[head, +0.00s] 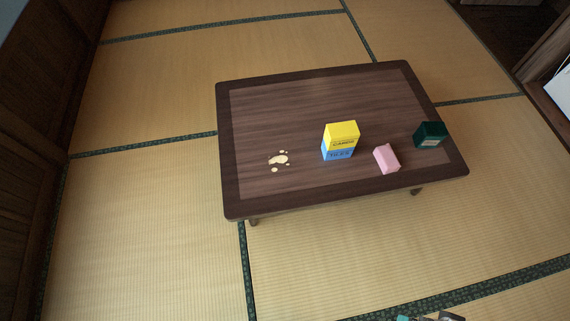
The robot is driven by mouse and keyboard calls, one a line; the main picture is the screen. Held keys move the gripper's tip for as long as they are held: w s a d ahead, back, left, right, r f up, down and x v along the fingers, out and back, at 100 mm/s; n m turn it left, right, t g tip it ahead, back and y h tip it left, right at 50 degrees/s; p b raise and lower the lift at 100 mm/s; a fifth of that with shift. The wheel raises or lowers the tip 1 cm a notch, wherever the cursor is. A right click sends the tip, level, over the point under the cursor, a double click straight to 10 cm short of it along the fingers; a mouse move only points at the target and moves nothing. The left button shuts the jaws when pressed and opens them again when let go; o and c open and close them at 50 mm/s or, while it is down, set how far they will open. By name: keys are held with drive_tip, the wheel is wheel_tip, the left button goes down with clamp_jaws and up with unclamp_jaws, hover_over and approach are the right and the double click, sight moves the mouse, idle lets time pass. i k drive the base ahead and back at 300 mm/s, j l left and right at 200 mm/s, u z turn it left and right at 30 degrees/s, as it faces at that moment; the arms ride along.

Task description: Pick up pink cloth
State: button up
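The pink cloth (386,159) is a small pink block-like bundle on the low dark wooden table (300,186), right of the middle and near the front edge. Nothing touches it. A small part of what may be my gripper (437,317) shows at the bottom edge, below and well apart from the table. Most of it is cut off, so its fingers cannot be made out.
A yellow and blue box (341,141) stands left of the cloth. A dark green box (430,135) stands right of it, near the table's right edge. Tatami floor around the table is clear.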

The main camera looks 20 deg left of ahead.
sight(387, 162)
drive_tip(key=i+l+u, duration=0.2)
drive_tip(key=i+l, duration=0.2)
drive_tip(key=i, duration=0.2)
drive_tip(key=i+l+u, duration=0.2)
drive_tip(key=i+l, duration=0.25)
drive_tip(key=i, duration=0.1)
